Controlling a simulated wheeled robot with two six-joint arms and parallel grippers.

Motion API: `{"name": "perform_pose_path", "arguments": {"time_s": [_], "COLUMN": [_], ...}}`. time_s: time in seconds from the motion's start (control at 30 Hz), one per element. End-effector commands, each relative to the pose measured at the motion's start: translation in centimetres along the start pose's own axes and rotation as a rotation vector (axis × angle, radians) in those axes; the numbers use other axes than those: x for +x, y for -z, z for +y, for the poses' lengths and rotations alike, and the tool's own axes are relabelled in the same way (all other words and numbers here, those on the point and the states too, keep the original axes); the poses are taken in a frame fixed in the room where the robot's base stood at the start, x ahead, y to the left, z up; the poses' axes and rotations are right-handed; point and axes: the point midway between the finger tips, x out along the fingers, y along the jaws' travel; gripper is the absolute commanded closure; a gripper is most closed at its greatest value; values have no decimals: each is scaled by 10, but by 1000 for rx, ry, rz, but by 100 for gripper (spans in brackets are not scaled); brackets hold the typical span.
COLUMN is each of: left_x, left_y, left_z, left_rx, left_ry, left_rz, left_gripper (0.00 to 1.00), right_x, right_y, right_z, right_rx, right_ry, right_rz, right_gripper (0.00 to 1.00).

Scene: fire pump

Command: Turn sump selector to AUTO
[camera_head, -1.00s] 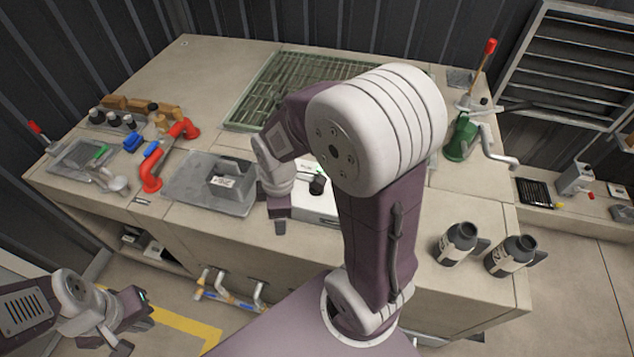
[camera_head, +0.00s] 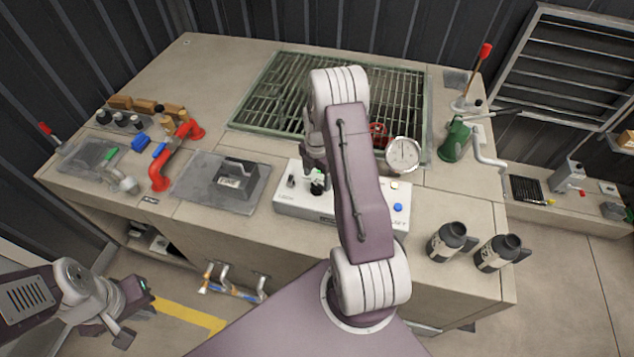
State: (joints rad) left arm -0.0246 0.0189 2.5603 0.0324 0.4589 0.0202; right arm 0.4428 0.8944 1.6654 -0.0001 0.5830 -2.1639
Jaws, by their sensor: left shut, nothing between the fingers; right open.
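The white control box (camera_head: 300,205) sits at the middle of the bench. It carries a black knob (camera_head: 317,189) with a green mark by it and a small switch (camera_head: 291,181) to its left. I cannot read which way the knob points or its labels. My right gripper (camera_head: 316,170) is open just above or at the black knob. Whether it touches the knob is hidden, as my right arm covers the middle of the box. My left gripper (camera_head: 128,310) is shut and empty, low at the left, away from the bench top.
A blue button (camera_head: 398,207) is on the box's right side. A round gauge (camera_head: 404,153) and a green grate (camera_head: 270,95) lie behind. A grey tray (camera_head: 195,180) and red pipe (camera_head: 160,170) are to the left. Two dark bottles (camera_head: 447,241) stand right.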

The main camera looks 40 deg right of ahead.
Motion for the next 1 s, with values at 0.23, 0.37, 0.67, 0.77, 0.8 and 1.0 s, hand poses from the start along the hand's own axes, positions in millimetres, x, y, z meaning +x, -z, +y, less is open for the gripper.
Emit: {"name": "perform_pose_path", "arguments": {"time_s": [0.23, 0.37, 0.67, 0.77, 0.8, 1.0], "left_x": [-11, -12, -11, -11, -11, -10], "left_y": [1, 1, 1, 1, 1, 1], "left_z": [0, 0, 0, 0, 0, 0], "left_rx": [0, 0, 0, 0, 0, 0], "left_ry": [0, 0, 0, 0, 0, 0], "left_rz": [0, 0, 0, 0, 0, 0], "left_gripper": [100, 100, 100, 100, 100, 100], "right_x": [37, 44, 44, 44, 44, 44], "right_y": [0, 0, 0, 0, 0, 0], "right_z": [0, 0, 1, 1, 1, 1], "right_rx": [0, 0, 0, 0, 0, 16], "right_ry": [1, -1, -1, -1, -1, -2], "right_rz": [0, -1, -1, -1, -1, -1], "right_gripper": [29, 29, 60, 88, 92, 91]}}
